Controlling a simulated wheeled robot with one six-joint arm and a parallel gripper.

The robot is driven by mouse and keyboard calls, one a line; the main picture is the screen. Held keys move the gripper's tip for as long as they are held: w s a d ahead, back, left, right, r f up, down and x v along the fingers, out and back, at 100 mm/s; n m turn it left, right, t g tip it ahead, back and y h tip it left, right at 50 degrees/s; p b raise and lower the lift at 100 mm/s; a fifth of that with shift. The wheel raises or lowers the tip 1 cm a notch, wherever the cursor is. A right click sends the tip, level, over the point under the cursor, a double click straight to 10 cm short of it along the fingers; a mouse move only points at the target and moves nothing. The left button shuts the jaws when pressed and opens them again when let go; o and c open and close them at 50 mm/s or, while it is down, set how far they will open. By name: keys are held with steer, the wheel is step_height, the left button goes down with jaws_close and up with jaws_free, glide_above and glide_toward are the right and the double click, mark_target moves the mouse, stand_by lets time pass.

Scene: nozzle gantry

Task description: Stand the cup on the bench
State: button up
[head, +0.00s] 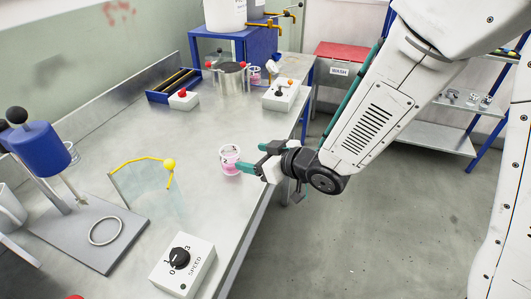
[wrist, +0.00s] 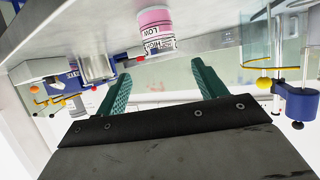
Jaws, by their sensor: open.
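The cup (head: 229,160) is a small clear cup with pink contents and a black-and-white label. It stands upright on the steel bench (head: 205,205) near its right edge. In the wrist view, which is upside down, the cup (wrist: 156,30) shows HIGH and LOW marks, with the pink at its base end. My gripper (head: 252,158) is open and empty, just right of the cup in the head view. In the wrist view its green fingers (wrist: 162,84) are spread, and the cup appears beyond the tips, between them. Whether one finger touches the cup I cannot tell.
A speed control box (head: 182,265) sits at the bench front. A clear guard with a yellow rail (head: 140,185) and a blue-headed stirrer stand (head: 42,150) are to the left. A metal pot (head: 231,78) and a switch box (head: 281,95) stand farther back.

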steer(key=shift+d, duration=0.1)
steer(key=d+r+m+h, duration=0.3)
steer(key=d+r+h, duration=0.15)
steer(key=d, duration=0.55)
steer(key=d+r+m+h, duration=0.3)
steer(key=d+r+h, duration=0.15)
steer(key=d, duration=0.55)
steer(key=s+d+r+m+g, duration=0.1)
steer(key=s+d+r+g, duration=0.1)
steer(key=s, duration=0.6)
steer(key=s+d+r+m+g+h, duration=0.1)
steer(key=s+d, duration=0.3)
steer(key=s, duration=0.4)
steer(key=s+d+r+m+g, duration=0.2)
steer(key=s+d+r+g, duration=0.1)
steer(key=s, duration=0.4)
steer(key=shift+s+d+m+g+h, duration=0.15)
steer(key=shift+s+m+g+h, duration=0.15)
steer(key=shift+s+g+h, duration=0.15)
